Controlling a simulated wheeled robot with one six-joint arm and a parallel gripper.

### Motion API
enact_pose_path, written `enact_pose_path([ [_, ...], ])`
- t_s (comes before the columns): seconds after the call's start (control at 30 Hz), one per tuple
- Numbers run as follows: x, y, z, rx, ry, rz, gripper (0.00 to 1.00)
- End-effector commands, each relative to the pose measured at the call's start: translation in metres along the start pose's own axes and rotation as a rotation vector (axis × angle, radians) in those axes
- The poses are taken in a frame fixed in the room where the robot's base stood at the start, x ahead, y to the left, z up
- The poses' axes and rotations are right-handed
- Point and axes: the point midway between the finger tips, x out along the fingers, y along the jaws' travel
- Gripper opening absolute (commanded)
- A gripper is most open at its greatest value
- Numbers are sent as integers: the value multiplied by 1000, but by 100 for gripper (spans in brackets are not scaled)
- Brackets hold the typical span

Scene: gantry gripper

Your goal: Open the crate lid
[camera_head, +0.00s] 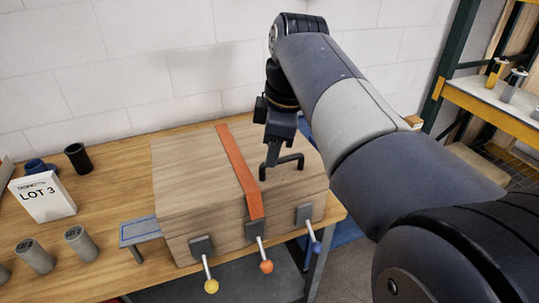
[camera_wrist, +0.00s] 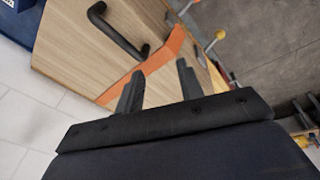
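The wooden crate (camera_head: 195,185) stands on the bench with its lid shut. A black bar handle (camera_head: 292,159) is on the lid, and it shows at the upper left in the wrist view (camera_wrist: 118,36). An orange strap (camera_head: 238,170) runs across the lid and down the front. Three front latches have levers with a yellow knob (camera_head: 211,286), an orange knob (camera_head: 266,267) and a blue knob (camera_head: 316,247). My gripper (camera_head: 271,153) is above the lid near the handle. In the wrist view its fingers (camera_wrist: 159,68) are apart and empty, with the handle outside them.
On the bench at left are a "LOT 3" card (camera_head: 43,197), a black cup (camera_head: 78,158), a blue item (camera_head: 38,167) and grey cylinders (camera_head: 80,243). A blue-topped plate (camera_head: 140,230) sits beside the crate. A shelf rack (camera_head: 490,100) stands at right.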

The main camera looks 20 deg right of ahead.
Motion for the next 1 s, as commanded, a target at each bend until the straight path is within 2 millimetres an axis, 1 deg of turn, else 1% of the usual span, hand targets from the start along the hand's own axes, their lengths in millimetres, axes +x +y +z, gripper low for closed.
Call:
enact_pose_path([
  [0.03,1,13,6,-75,-14,11,36],
  [0.1,-8,26,11,-181,-36,17,36],
  [0.2,-20,39,18,-305,-61,20,36],
  [0.33,-30,49,25,-406,-83,19,36],
  [0.47,-33,52,27,-446,-91,17,36],
  [0.57,-26,52,27,-451,-92,16,36],
  [0.67,-10,52,29,-450,-91,15,36],
  [0.9,36,54,33,-449,-91,15,36],
  [1.0,52,54,34,-449,-91,16,36],
])
